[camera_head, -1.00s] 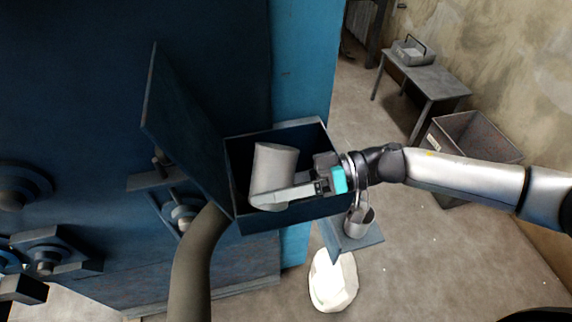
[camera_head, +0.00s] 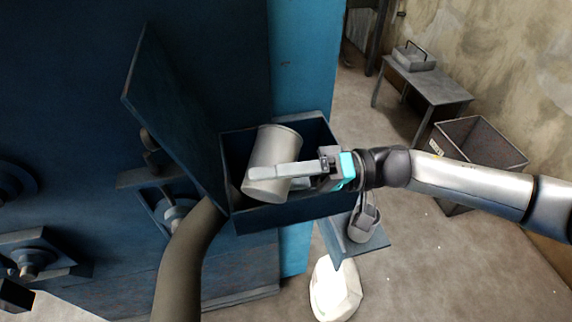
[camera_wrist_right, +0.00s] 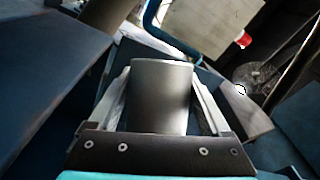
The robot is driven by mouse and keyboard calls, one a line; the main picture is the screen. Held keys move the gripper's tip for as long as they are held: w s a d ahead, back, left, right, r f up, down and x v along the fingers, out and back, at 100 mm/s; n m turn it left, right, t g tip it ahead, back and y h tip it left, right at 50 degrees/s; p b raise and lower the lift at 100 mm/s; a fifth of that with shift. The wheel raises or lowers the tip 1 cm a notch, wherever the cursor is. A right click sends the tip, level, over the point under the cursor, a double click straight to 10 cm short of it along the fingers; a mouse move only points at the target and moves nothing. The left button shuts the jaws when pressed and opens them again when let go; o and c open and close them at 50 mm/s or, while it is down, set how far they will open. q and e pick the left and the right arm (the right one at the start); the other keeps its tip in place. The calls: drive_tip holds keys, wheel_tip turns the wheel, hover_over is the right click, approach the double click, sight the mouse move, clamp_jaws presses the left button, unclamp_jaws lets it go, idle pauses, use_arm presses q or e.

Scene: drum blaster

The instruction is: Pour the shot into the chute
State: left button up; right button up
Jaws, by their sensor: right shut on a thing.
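A grey metal can (camera_head: 272,160) is in my right gripper (camera_head: 282,175), over the open dark-blue chute box (camera_head: 262,221). It leans, with its rim up and to the right in the head view. My right gripper is shut around its sides. In the right wrist view the can (camera_wrist_right: 162,95) stands between the two fingers (camera_wrist_right: 160,110). The chute's lid (camera_head: 172,115) is swung open to the left. Whether shot is in the can or the chute cannot be seen. My left gripper cannot be made out.
A small blue shelf (camera_head: 352,246) with a metal scoop-like cup (camera_head: 363,222) is right of the chute. A white sack (camera_head: 335,290) lies on the floor. A table (camera_head: 432,87) and a grey bin (camera_head: 478,148) stand at the right. A thick hose (camera_head: 185,262) runs below the lid.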

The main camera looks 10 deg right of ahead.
sight(257, 152)
drive_tip(key=shift+w+d+r+m+p, duration=0.25)
drive_tip(key=shift+w+r+m+p, duration=0.1)
drive_tip(key=shift+r+m+p, duration=0.3)
drive_tip(key=shift+w+d+r+m+y+p, duration=0.1)
drive_tip(key=shift+w+r+m+y+p, duration=0.1)
drive_tip(key=shift+w+m+y+p, duration=0.25)
drive_tip(key=shift+s+f, duration=0.1)
drive_tip(key=shift+f, duration=0.05)
drive_tip(key=shift+d+f+m+y, duration=0.15)
drive_tip(key=shift+m+y, duration=0.1)
drive_tip(key=shift+m, duration=0.45)
drive_tip(key=shift+w+r+m+t+p, duration=0.4)
drive_tip(key=shift+m+t+p, duration=0.2)
drive_tip(key=shift+m+p, duration=0.3)
drive_tip(key=shift+d+r+m+y, duration=0.15)
drive_tip(key=shift+d+m+y, duration=0.05)
drive_tip(key=shift+m+y, duration=0.1)
drive_tip(key=shift+w+a+r+p, duration=0.1)
drive_tip(key=shift+w+p, duration=0.05)
drive_tip(key=shift+p, duration=0.2)
drive_tip(key=shift+m, duration=0.3)
drive_tip(key=shift+r+t, duration=0.15)
drive_tip(key=shift+t, duration=0.25)
